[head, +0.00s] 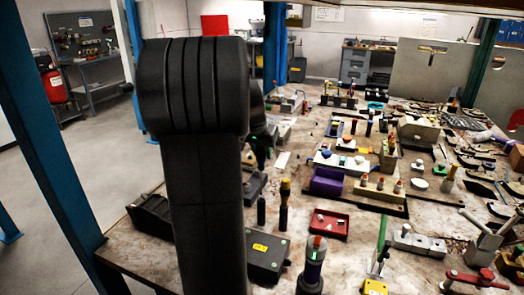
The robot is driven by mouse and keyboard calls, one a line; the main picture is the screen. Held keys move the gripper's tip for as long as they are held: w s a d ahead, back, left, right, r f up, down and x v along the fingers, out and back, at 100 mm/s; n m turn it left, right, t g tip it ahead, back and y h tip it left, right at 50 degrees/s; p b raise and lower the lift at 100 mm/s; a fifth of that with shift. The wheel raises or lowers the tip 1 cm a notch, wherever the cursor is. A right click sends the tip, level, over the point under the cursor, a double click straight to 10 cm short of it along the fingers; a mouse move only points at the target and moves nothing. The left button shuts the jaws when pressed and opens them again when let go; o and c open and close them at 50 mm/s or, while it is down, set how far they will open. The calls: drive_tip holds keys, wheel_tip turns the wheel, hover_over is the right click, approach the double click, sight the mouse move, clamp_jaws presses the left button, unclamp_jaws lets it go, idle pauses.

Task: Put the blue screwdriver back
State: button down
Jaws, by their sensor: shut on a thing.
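My black arm fills the left centre of the head view. The dark end of my gripper (262,150) shows only in part just right of the arm, above the far left part of the bench. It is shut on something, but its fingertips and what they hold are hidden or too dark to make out. I cannot identify the blue screwdriver for sure. A rack with several upright coloured handles (339,101) stands at the back of the bench. A beige block with several orange-topped pieces (380,190) stands near the middle.
The cluttered bench (147,246) holds a purple bin (327,181), a red tray (329,225), a black box with a yellow label (267,258) and an upright dark-handled tool (314,265). Blue posts (45,145) stand at the left. Floor is open at the left.

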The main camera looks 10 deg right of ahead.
wheel_tip(320, 180, down, 10)
drive_tip(key=b, duration=0.7)
idle(0.9)
drive_tip(key=shift+f+b, duration=0.95)
drive_tip(key=shift+f, duration=0.05)
idle(0.8)
drive_tip(key=c, duration=1)
unclamp_jaws()
drive_tip(key=v, duration=1.4)
drive_tip(key=shift+f, duration=0.15)
drive_tip(key=x, duration=1.3)
drive_tip(key=shift+w+d, duration=0.1)
